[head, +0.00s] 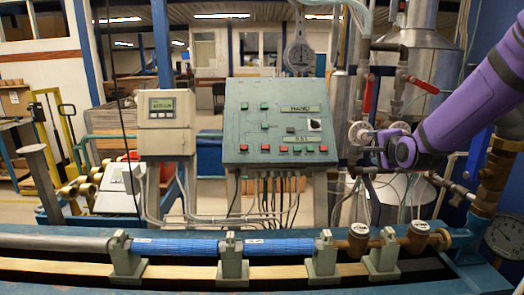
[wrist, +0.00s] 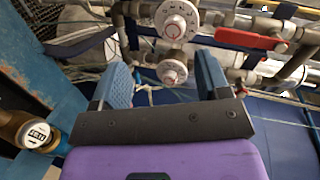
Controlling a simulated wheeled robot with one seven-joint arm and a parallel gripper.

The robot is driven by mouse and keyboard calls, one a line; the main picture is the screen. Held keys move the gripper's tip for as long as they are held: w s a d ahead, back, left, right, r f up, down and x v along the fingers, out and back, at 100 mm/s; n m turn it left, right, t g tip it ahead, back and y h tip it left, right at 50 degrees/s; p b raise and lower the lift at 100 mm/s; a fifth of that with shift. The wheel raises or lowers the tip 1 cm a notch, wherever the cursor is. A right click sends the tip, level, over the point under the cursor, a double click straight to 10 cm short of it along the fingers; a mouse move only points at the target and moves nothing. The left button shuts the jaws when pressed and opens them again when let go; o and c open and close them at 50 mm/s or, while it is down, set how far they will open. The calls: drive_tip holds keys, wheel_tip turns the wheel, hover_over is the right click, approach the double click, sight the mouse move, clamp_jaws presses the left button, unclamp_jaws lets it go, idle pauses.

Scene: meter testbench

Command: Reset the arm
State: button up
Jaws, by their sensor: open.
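My purple arm reaches in from the upper right of the head view. My gripper (head: 370,142) is in front of the pipework to the right of the green control panel (head: 278,122). In the wrist view my gripper (wrist: 163,72) has its two blue fingers spread wide apart, with nothing held between them. A round white dial knob (wrist: 172,68) shows in the gap between the fingers, beyond them. A second white dial knob (wrist: 177,20) is above it. I cannot tell how far the fingertips are from the knobs.
A red lever handle (wrist: 245,36) on a pipe lies right of the knobs. A brass meter (wrist: 36,135) is at lower left. In the head view, a blue pipe (head: 178,247) runs along the bench, with brass meters (head: 358,234) at its right. A grey display box (head: 166,122) stands left.

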drive_tip(key=s+a+r+n+g, duration=0.1)
drive_tip(key=s+n+g, duration=0.3)
drive_tip(key=s, duration=1.5)
drive_tip(key=s+a+r+n+g, duration=0.2)
drive_tip(key=s+n+g, duration=0.3)
drive_tip(key=s+n, duration=0.6)
drive_tip(key=s+r, duration=0.1)
drive_tip(key=s, duration=0.6)
drive_tip(key=shift+s+r+n+g, duration=0.3)
drive_tip(key=shift+s, duration=0.1)
